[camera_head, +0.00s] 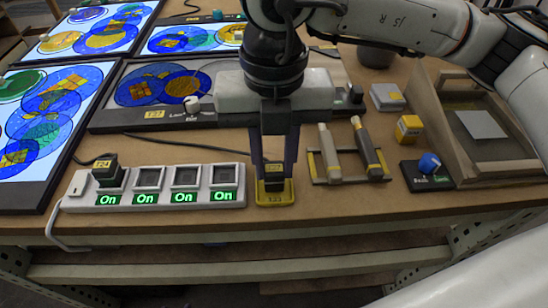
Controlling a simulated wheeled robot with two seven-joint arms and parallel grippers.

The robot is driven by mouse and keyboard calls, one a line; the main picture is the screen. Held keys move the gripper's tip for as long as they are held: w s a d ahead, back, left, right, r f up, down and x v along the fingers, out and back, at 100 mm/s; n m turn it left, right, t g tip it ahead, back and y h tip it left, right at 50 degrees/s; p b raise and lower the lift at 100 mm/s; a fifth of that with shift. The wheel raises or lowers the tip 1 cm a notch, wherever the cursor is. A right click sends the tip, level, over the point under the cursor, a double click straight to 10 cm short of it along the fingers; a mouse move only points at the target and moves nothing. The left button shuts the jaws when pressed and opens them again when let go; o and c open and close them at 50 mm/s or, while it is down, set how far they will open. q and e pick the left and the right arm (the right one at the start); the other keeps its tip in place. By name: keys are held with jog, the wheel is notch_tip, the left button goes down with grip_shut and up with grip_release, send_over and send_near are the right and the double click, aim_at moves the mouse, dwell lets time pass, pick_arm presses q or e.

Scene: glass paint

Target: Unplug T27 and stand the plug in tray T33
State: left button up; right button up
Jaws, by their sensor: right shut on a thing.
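My right gripper (273,178) is shut on a small black plug (273,186) with a yellow label on top, too small to read surely. The plug is upright, at the small yellow tray (276,201), whose front label looks like T33. I cannot tell whether its base touches the tray floor. The light panel labelled T27 (154,114) is dark; my gripper hides its right part. The white power strip (128,200) lies left of the tray, with a black plug labelled T24 (107,171) in its leftmost socket and the other sockets empty. My left gripper is out of view.
A wooden rack (348,178) with two tools stands just right of the tray. Further right are a yellow block (408,128), a black box with a blue knob (428,165) and a wooden bin (470,175). Lit panels (50,120) fill the left. The table's front edge is close.

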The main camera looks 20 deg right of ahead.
jog(key=shift+f+b, duration=0.2)
jog(key=shift+b, duration=0.25)
dwell(0.5)
jog(key=o, duration=1.5)
jog(key=shift+r+p, duration=2)
jog(key=shift+r, duration=1.5)
jog(key=shift+s, duration=0.1)
